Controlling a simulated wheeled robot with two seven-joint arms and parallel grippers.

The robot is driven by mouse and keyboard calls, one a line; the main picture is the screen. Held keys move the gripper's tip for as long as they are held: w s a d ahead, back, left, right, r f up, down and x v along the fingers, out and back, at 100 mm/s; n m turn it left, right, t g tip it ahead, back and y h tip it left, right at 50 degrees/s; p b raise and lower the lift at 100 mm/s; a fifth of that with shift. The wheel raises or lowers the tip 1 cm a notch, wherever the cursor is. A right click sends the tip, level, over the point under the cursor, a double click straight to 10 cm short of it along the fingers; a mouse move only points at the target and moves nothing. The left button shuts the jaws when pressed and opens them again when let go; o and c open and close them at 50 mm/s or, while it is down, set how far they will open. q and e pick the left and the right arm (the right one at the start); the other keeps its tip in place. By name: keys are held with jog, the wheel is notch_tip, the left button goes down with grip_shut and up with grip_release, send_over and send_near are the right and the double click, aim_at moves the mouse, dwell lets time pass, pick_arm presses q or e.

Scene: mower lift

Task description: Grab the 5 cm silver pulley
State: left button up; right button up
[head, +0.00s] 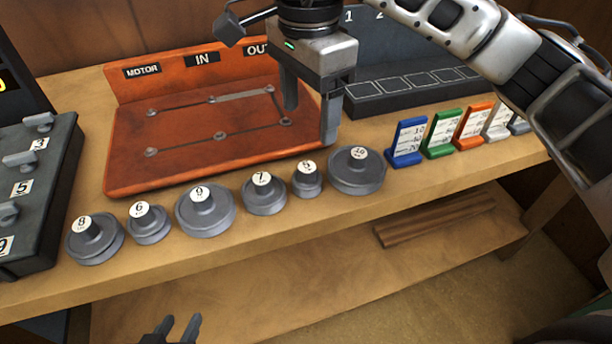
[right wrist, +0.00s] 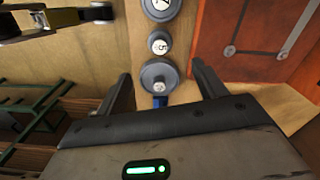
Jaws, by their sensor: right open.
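The silver pulley labelled 5 (head: 307,184) stands on the bench in a row of grey pulleys, between the one labelled 7 (head: 263,198) and the large one labelled 10 (head: 357,175). The 5 pulley also shows in the right wrist view (right wrist: 158,45), beyond my fingertips. My right gripper (head: 311,120) is open and empty, pointing down above and behind the 5 pulley, near the orange board's right end. In the right wrist view, the 10 pulley (right wrist: 160,77) appears between its fingers. My left gripper (head: 182,328) is low at the front, apart from the bench, its fingers spread and empty.
Pulleys 8 (head: 95,242), 6 (head: 148,224) and 9 (head: 206,210) continue the row leftward. The orange board (head: 185,178) lies behind. Coloured cards (head: 440,136) stand at the right. A dark block (head: 40,185) stands at the left. The bench's front strip is clear.

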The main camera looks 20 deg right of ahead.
aim_at(308, 166)
notch_tip(308, 166, down, 13)
jog(key=shift+r+p, duration=0.2)
jog(key=shift+p, duration=0.35)
jog(key=c, duration=1.2)
jog(key=shift+c, duration=0.2)
jog(key=shift+r, duration=0.15)
